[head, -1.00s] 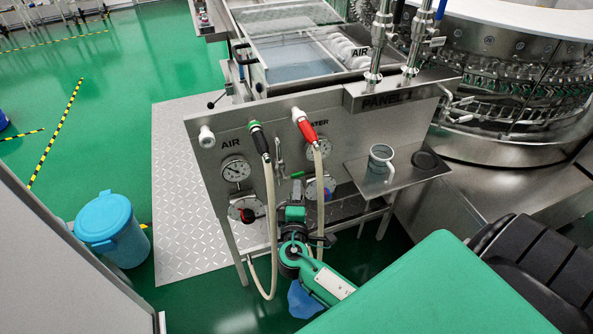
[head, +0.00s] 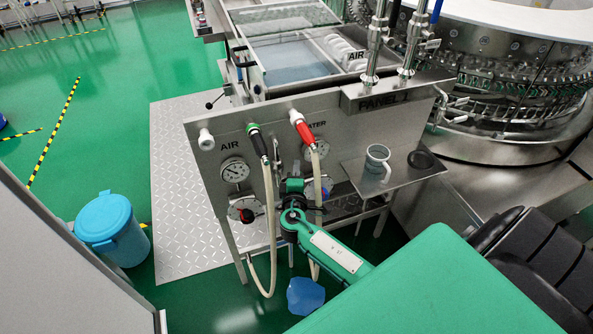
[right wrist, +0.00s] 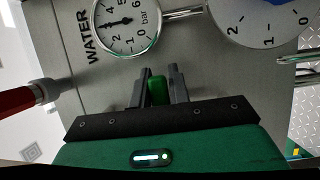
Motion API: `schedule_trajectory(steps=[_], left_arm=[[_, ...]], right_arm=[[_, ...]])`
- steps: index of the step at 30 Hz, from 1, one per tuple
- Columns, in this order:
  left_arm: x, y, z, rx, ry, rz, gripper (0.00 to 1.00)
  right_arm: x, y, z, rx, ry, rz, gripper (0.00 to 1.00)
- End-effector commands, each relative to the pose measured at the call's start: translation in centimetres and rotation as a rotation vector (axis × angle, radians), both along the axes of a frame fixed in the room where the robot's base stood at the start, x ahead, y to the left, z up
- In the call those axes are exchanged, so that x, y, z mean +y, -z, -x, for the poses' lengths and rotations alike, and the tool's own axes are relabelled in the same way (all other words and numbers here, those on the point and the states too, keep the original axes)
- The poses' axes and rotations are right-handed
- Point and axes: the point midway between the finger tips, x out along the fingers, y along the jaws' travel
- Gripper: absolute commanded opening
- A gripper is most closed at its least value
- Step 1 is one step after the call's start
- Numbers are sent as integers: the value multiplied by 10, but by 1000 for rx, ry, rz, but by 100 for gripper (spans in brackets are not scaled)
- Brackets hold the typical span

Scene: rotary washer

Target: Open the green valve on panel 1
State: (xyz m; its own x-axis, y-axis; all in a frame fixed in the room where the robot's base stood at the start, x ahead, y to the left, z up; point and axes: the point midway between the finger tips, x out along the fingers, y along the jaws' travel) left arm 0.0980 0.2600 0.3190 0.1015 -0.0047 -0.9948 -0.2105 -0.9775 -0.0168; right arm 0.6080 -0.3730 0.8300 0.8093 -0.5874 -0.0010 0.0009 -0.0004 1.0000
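Panel 1 (head: 205,165) is an upright metal plate with AIR and WATER labels, gauges and hoses. My right gripper (head: 292,186) is at the panel's front, between the two hoses. In the right wrist view, the green valve handle (right wrist: 157,90) stands between the two dark fingers of my right gripper (right wrist: 161,84). The fingers are apart, with a narrow gap visible beside the handle. I see no clear contact. In the head view the gripper covers the handle. My left gripper is not in view.
A green-ended hose (head: 258,142) and a red-ended hose (head: 305,132) hang close beside my gripper. A red knob (head: 246,215) is at the lower left. A blue bin (head: 109,229) stands at left.

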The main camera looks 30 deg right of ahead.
Motion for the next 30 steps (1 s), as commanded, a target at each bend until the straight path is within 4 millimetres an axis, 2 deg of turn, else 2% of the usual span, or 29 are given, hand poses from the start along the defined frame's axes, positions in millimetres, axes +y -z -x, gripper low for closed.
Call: schedule_trajectory(steps=[1, 3, 13, 20, 30], left_arm=[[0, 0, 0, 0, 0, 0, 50], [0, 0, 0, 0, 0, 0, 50], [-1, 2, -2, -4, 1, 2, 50], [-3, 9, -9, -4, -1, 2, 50], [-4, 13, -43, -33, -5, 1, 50]], right_arm=[[0, 0, 0, 0, 0, 0, 9], [0, 0, 0, 0, 0, 0, 0], [0, 0, 0, 8, 0, 31, 0], [1, -4, 0, 36, 0, 150, 0], [5, -18, -1, 106, 1, 449, 0]])
